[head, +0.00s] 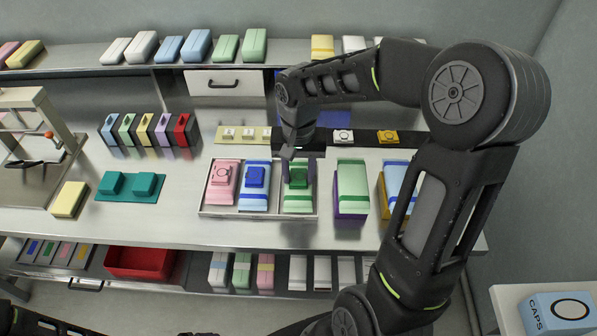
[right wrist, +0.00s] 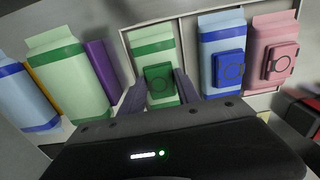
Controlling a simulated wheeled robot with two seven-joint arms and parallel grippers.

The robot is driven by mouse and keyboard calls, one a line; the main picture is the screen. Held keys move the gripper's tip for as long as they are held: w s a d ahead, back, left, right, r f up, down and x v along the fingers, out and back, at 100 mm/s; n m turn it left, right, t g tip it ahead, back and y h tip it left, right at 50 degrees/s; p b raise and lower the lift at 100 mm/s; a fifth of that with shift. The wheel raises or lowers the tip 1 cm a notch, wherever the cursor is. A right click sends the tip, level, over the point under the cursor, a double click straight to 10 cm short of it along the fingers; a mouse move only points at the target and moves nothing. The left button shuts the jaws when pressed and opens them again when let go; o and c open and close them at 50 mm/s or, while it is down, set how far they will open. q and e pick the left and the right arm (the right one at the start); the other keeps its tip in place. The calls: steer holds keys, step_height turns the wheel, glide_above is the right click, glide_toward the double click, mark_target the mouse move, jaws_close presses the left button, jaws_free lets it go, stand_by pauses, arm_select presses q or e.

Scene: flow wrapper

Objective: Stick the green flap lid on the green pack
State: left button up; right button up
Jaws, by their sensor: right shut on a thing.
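The green pack (head: 298,203) lies in the right part of a grey tray, beside the blue and pink packs; it also shows in the right wrist view (right wrist: 153,42). My right gripper (head: 298,170) points down over this pack, shut on the green flap lid (head: 297,181). In the right wrist view the green flap lid (right wrist: 160,84) sits between my right fingertips (right wrist: 160,90), over the pack's face. I cannot tell whether lid and pack touch. My left gripper is not in view.
The tray (head: 258,214) also holds a pink pack (head: 220,196) and a blue pack (head: 254,200), each with a lid on it. A larger green pack (head: 351,182) stands right of the tray. A teal mat (head: 130,197) and yellow block (head: 69,199) lie left.

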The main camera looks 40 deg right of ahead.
mark_target(299, 178)
steer(key=shift+s+f, duration=0.1)
steer(key=shift+f, duration=0.05)
steer(key=o, duration=1.4)
steer(key=shift+c, duration=0.2)
step_height(299, 178, up, 8)
steer(key=shift+f, duration=0.1)
